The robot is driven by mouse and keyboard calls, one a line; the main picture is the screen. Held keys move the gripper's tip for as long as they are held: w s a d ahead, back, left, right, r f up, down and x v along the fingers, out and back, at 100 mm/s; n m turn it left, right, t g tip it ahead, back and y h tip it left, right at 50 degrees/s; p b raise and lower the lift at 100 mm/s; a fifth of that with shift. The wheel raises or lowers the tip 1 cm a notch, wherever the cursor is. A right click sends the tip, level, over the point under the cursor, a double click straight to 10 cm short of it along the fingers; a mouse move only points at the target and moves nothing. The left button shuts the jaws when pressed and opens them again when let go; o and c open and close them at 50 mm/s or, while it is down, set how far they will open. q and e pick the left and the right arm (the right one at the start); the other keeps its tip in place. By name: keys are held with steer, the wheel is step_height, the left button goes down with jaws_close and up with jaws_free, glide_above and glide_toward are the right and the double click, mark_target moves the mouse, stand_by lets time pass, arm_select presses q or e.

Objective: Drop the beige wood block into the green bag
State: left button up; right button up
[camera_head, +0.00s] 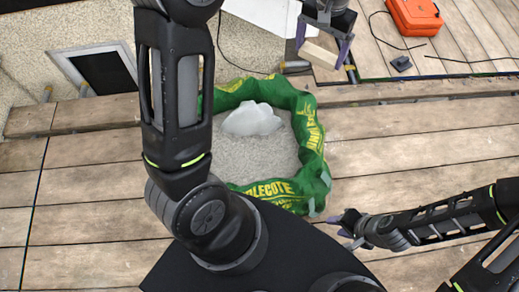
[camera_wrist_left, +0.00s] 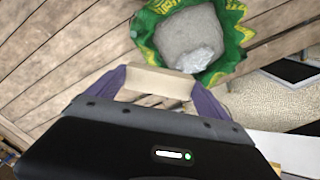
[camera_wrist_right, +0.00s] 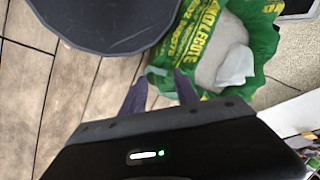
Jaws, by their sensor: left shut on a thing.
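The green bag (camera_head: 308,130) with yellow lettering lies open on the plank floor, with grey powder and a pale lump inside. It also shows in the left wrist view (camera_wrist_left: 229,50) and the right wrist view (camera_wrist_right: 205,45). The beige wood block (camera_head: 321,53) is held in my left gripper (camera_head: 325,45), which is shut on it beyond the bag's upper right rim. The block shows between the purple fingers in the left wrist view (camera_wrist_left: 157,82). My right gripper (camera_head: 352,228) is low, just outside the bag's lower right edge. Its fingers are apart with nothing seen between them.
An orange case (camera_head: 414,15) lies at the top right, with a black cable and a small dark box (camera_head: 401,63) near it. A raised wooden beam (camera_head: 420,90) crosses behind the bag. A dark framed panel (camera_head: 105,70) is at the upper left.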

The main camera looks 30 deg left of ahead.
steer(key=shift+o, duration=0.5)
